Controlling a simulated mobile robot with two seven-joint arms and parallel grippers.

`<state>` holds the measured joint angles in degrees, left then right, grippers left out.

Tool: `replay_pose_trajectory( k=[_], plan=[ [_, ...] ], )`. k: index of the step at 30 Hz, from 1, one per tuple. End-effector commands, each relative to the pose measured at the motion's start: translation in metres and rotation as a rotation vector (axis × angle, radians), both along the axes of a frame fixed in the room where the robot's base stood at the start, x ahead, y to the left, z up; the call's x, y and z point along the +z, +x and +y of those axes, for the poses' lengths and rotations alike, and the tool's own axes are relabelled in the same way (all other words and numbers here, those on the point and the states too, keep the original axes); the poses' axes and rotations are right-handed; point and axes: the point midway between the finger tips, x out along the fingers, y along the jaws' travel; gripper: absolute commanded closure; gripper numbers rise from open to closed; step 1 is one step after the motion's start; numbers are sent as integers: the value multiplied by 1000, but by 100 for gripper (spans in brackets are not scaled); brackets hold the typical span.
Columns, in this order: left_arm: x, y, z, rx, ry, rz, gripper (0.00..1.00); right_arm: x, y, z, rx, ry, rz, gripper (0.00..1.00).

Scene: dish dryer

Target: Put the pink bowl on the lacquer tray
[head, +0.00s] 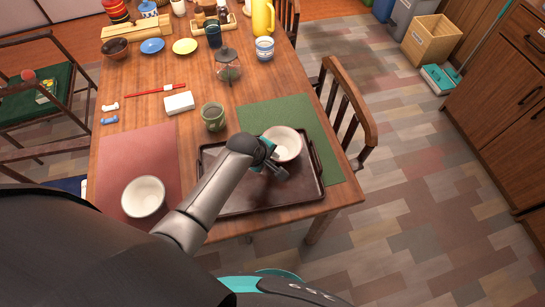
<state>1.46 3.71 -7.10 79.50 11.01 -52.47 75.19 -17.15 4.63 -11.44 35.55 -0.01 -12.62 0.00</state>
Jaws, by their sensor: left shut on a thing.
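The pink bowl (286,141), pale inside with a pinkish rim, is upright at the far right part of the dark brown lacquer tray (240,203). My left gripper (274,164) is shut on its near left rim. The bowl overlaps the tray's far edge in the picture; I cannot tell whether it touches the tray or is held just above it. My left forearm hides the middle of the tray. My right gripper is not in view.
A white bowl (143,199) stands on a pink mat (133,158) at the left. A green mat (262,114) lies partly under the tray. A green cup (213,117) and white box (179,103) stand behind the tray. A chair (347,105) is close at the right.

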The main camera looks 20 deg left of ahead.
Motion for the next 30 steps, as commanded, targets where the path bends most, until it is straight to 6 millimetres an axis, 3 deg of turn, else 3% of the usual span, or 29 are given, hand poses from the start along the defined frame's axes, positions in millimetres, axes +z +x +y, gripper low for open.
replay_pose_trajectory(
  k=[3, 4, 11, 22, 30],
  plan=[
    [-3, 1, 0, 1, -1, -3, 100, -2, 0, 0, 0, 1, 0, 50],
    [-3, 0, 0, 0, 0, -1, 83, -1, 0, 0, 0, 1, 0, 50],
    [-2, 0, 0, 0, 0, 0, 57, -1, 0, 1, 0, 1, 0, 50],
    [4, -1, 0, 0, 0, 0, 56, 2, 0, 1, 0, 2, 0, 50],
    [40, -19, 6, 1, -1, -1, 56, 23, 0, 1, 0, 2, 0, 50]
  ],
)
